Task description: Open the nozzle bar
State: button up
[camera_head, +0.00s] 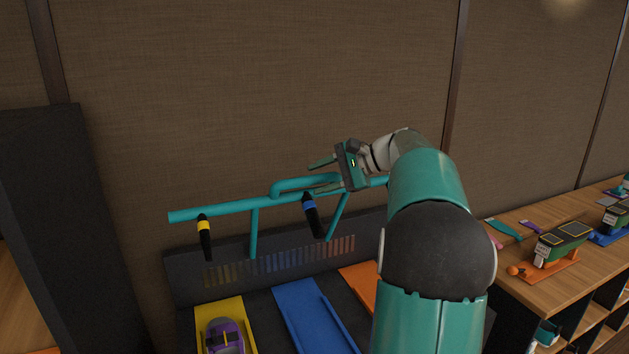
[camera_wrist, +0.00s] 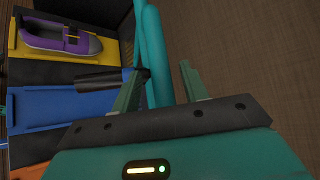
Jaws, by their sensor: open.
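The nozzle bar (camera_head: 230,208) is a teal horizontal pipe with a raised loop handle (camera_head: 290,185) at its middle. Two black nozzles hang from it, one with a yellow band (camera_head: 204,236) and one with a blue band (camera_head: 311,214). My gripper (camera_head: 325,174) is open at the handle. In the wrist view the teal bar (camera_wrist: 153,50) runs between the fingers of my gripper (camera_wrist: 158,85), nearer the left finger. I cannot tell whether a finger touches it. My arm hides the right end of the bar.
Below the bar lie a yellow ramp (camera_head: 237,312) with a purple shoe (camera_head: 223,336), a blue ramp (camera_head: 312,318) and an orange ramp (camera_head: 361,284). A dark pillar (camera_head: 50,220) stands at the left. A wooden shelf (camera_head: 515,285) with several items stands at the right. A brown wall is behind.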

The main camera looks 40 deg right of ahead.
jog(key=v, duration=1.1)
jog(key=shift+s, duration=0.2)
jog(key=shift+a+r, duration=0.1)
jog(key=s+a+f+n+g+h, duration=0.1)
jog(key=a+f+n+g+h, duration=0.15)
jog(key=a, duration=1.05)
jog(key=a+f+n+g+h, duration=0.15)
jog(key=a+f+n, duration=0.25)
jog(key=a, duration=0.9)
jog(key=s+a+f+n+h, duration=0.3)
jog(key=s+a+f+n, duration=0.7)
jog(key=s+a+f, duration=0.3)
jog(key=shift+s+a+g+h, duration=0.2)
jog(key=shift+s+g+h, duration=0.15)
jog(key=shift+s, duration=0.4)
jog(key=shift+f, duration=0.1)
dwell(0.7)
